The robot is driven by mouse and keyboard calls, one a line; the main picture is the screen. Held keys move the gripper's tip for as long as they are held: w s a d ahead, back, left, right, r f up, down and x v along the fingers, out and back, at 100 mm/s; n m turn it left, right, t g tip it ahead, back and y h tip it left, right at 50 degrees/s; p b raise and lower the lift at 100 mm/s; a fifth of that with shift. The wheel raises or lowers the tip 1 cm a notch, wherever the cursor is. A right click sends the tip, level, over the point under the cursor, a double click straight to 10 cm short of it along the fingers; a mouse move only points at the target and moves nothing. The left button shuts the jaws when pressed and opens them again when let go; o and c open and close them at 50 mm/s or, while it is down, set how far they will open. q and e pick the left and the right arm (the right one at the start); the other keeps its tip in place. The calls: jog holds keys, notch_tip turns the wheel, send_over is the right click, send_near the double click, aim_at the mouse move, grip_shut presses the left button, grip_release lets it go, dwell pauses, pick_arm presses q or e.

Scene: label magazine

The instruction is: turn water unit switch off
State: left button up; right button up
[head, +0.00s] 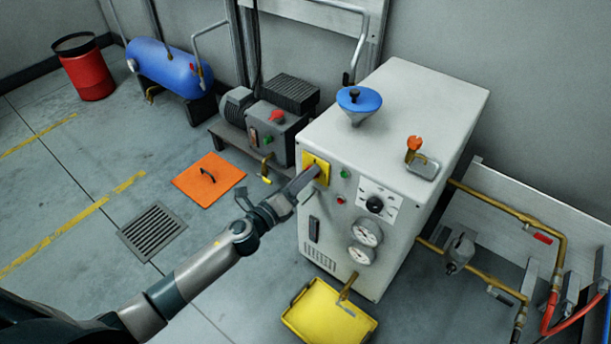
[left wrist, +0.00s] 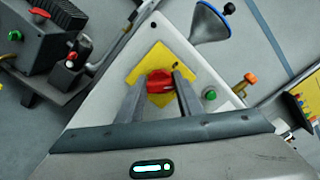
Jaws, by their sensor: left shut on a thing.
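The water unit is a white cabinet (head: 400,130) standing in the middle right of the head view. Its switch is a red knob (left wrist: 159,82) on a yellow plate (head: 323,165) at the upper left of the front panel. The yellow plate also shows in the left wrist view (left wrist: 190,60). My left gripper (head: 311,174) reaches the plate from the left. In the left wrist view its two fingers (left wrist: 160,88) stand on either side of the red knob, shut on it. In the head view the gripper hides the knob. My right gripper is in neither view.
Green and red buttons (head: 343,174), a dial (head: 375,204) and two gauges (head: 366,233) are beside the switch. A blue funnel (head: 359,100) sits on top. A compressor motor (head: 270,125) stands to the left. A yellow tray (head: 310,312) lies below on the floor.

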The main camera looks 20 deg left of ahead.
pick_arm(q)
jog(key=shift+a+f+n+p, duration=0.1)
jog(key=shift+n+p, duration=0.5)
jog(key=shift+n, duration=1.4)
jog(key=shift+a+n+p, duration=0.1)
jog(key=shift+n+p, duration=0.45)
jog(key=shift+n, duration=1.45)
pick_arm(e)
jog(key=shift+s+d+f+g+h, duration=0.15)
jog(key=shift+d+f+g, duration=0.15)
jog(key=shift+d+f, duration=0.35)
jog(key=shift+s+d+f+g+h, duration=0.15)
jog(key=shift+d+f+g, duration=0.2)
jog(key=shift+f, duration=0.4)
pick_arm(q)
jog(key=o, duration=1.1)
jog(key=shift+d, duration=0.1)
